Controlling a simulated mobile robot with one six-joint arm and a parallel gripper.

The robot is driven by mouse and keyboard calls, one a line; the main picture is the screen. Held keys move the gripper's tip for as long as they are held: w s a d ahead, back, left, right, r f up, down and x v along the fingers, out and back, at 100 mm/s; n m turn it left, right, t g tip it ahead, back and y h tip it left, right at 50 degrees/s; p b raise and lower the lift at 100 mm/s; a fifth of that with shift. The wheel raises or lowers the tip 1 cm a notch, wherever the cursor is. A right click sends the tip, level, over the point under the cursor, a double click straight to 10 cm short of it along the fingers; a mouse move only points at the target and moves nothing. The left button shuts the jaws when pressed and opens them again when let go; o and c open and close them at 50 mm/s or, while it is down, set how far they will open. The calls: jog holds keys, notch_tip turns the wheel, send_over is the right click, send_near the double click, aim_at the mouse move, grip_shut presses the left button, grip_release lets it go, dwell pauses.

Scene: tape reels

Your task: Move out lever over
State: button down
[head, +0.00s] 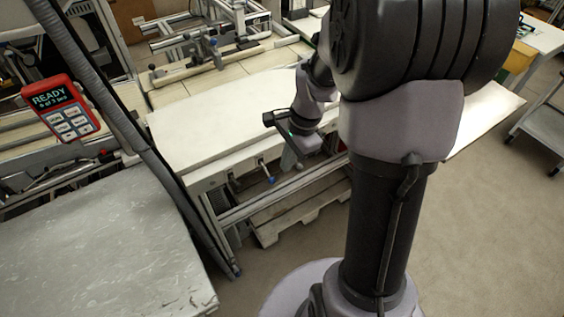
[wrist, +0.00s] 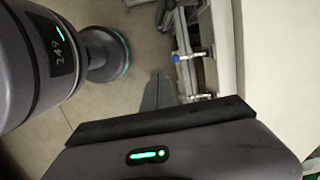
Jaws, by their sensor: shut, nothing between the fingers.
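A lever with a blue tip (head: 271,180) sticks out from the front side of the white-topped bench. It also shows in the wrist view (wrist: 176,58), with its pale shaft running right toward the bench. The frames do not show a label on it. My gripper (head: 298,165) is at the bench front, just right of the blue tip in the head view. Its grey fingers also show in the wrist view (wrist: 158,76), together and empty, apart from the lever in the picture. Whether they touch it in depth I cannot tell.
The white bench top (head: 220,122) is bare. A wooden pallet (head: 290,215) lies under the bench. A red panel reading READY (head: 60,108) hangs at the left beside a dark post. A worn grey table (head: 90,250) fills the lower left. Open floor lies at the right.

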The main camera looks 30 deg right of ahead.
jog(key=s+d+r+p, duration=0.1)
jog(key=s+r+p, duration=0.1)
jog(key=r, duration=0.4)
jog(key=shift+s+d+r, duration=0.15)
jog(key=shift+s+d, duration=0.15)
jog(key=shift+s, duration=0.3)
jog(key=s+a+r+n+t+b, duration=0.2)
jog(key=s+a+r+n, duration=0.2)
jog(key=a, duration=0.4)
jog(key=s+a+r+n+t+b, duration=0.1)
jog(key=s+a+r+n+t, duration=0.1)
jog(key=s+a+r+n, duration=0.2)
jog(key=s+a+n, duration=0.2)
jog(key=a+n, duration=0.2)
jog(key=n, duration=0.1)
jog(key=shift+s+a+r+t+b, duration=0.15)
jog(key=shift+a+r+t+b, duration=0.15)
jog(key=shift+a+r+b, duration=0.1)
